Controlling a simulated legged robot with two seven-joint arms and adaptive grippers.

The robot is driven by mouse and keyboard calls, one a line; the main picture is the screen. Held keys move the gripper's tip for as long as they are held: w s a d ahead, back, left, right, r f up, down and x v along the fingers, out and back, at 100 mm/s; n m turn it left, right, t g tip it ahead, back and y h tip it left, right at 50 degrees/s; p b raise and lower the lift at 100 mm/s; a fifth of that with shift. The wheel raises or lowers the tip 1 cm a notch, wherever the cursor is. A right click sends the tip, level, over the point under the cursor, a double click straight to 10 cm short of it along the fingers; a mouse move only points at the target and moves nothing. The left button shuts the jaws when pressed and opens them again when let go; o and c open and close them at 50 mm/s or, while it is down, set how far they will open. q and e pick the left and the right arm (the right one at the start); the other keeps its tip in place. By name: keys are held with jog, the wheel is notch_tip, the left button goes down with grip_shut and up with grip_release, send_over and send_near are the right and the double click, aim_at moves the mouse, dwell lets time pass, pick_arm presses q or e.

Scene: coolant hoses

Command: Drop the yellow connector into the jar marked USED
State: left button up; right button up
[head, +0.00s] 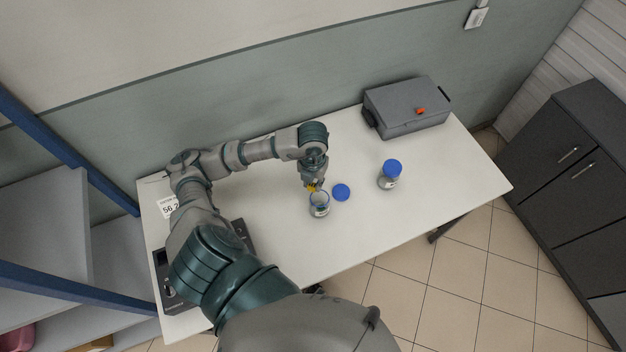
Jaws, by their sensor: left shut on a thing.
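My left gripper (313,185) is over the table, at the back rim of an open glass jar (319,207). It is shut on the yellow connector (312,188), of which only a small part shows between the fingers. The connector is at the jar's mouth; I cannot tell whether it is inside the rim. The open jar has a label too small to read. A second jar (388,178) with a blue lid on it stands to the right, also with an unreadable label. My right gripper is not in view.
A loose blue lid (341,192) lies just right of the open jar. A grey case (406,107) with an orange spot sits at the table's back right. The white table (440,180) is clear at the right front. Blue-framed shelving (60,150) stands left.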

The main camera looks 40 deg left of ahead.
pick_arm(q)
jog(key=shift+d, duration=0.15)
jog(key=o, duration=1)
jog(key=shift+d+r, duration=0.15)
jog(key=shift+d, duration=0.2)
jog(key=shift+c, duration=0.2)
jog(key=shift+d, duration=0.1)
jog(key=shift+a+r, duration=0.25)
jog(key=shift+r, duration=0.15)
notch_tip(320, 180, up, 11)
jog(key=shift+d, duration=0.15)
